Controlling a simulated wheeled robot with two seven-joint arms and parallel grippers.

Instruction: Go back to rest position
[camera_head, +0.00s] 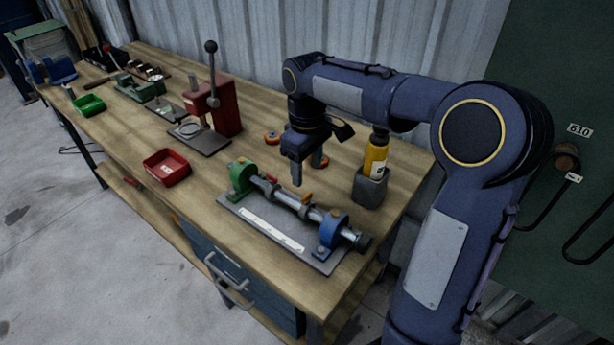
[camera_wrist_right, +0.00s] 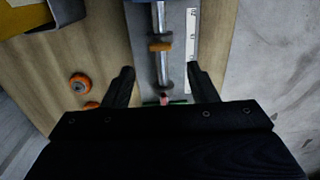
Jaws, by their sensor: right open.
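My right gripper (camera_head: 311,174) hangs over the workbench (camera_head: 215,240), fingers pointing down. It is above and behind the shaft fixture, which has a green bracket (camera_head: 243,177), a blue bracket (camera_head: 333,231) and a metal shaft (camera_head: 290,200) across them. In the right wrist view the two fingers (camera_wrist_right: 162,88) are apart, with the shaft (camera_wrist_right: 162,50) showing beyond the gap and nothing gripped. My left gripper is not in view.
A yellow bottle (camera_head: 376,155) stands in a grey holder (camera_head: 369,187) right of the gripper. A red tray (camera_head: 167,167), a red press (camera_head: 217,105) and a green tray (camera_head: 89,105) are further left. Orange-rimmed discs (camera_wrist_right: 79,85) lie behind the fixture.

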